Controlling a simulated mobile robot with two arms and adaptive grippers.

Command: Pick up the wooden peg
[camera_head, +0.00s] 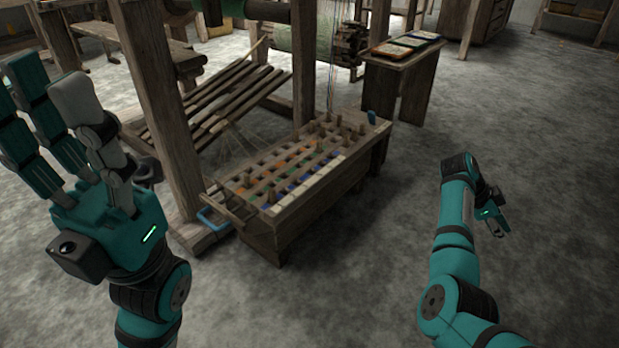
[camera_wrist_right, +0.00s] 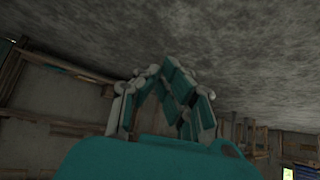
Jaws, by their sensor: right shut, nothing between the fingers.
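Several small wooden pegs (camera_head: 275,192) stand upright in a slotted wooden bench (camera_head: 292,225) in the middle of the head view, most near its far right end. I cannot tell which peg the task means. My right gripper (camera_head: 497,222) is low over the floor, right of the bench and well apart from it. In the right wrist view its fingers (camera_wrist_right: 165,72) meet at the tips, shut and empty. My left gripper (camera_head: 45,90) is raised at the left with its fingers spread open and nothing visible between them. No peg is discernible in the right wrist view.
The wooden loom frame (camera_head: 160,90) rises behind and left of the bench. A blue handle (camera_head: 213,219) juts from the bench's near left end. A small table (camera_head: 402,65) with flat coloured items stands behind. Open concrete floor (camera_head: 560,200) lies at the right.

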